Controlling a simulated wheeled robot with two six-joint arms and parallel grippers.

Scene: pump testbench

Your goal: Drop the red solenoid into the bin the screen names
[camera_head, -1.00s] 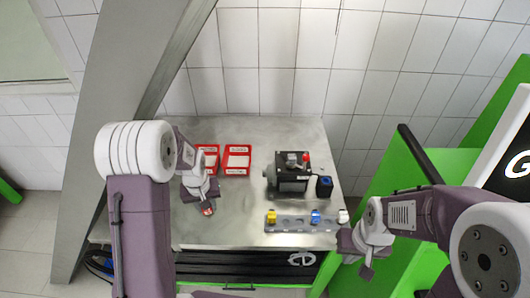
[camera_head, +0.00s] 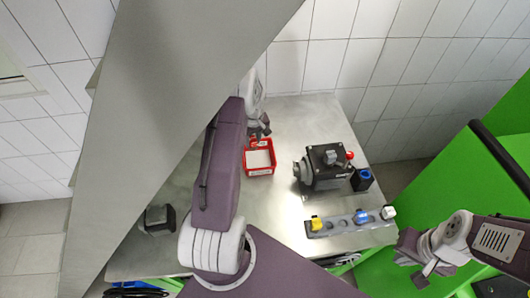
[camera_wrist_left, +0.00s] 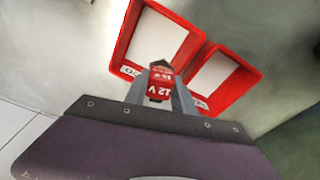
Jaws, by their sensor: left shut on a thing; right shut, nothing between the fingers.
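My left gripper (camera_head: 258,134) is shut on the red solenoid (camera_wrist_left: 159,89), which is marked "12 V" in the left wrist view. Two red bins show there: one upper left (camera_wrist_left: 125,38) and one to the right (camera_wrist_left: 233,92). The solenoid is in front of the gap between them; its height above them is hard to judge. Their labels are partly covered. In the head view one red bin (camera_head: 260,171) shows just below the left gripper; the other is hidden by my arm. My right gripper (camera_head: 428,272) is shut and empty at the lower right. No readable screen is in view.
A black pump (camera_head: 326,166) stands right of the bin, with a black box with a blue top (camera_head: 362,180) beside it. A grey rack (camera_head: 346,225) near the table's front holds yellow, blue and white parts. A slanted grey panel (camera_head: 180,90) covers the left.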

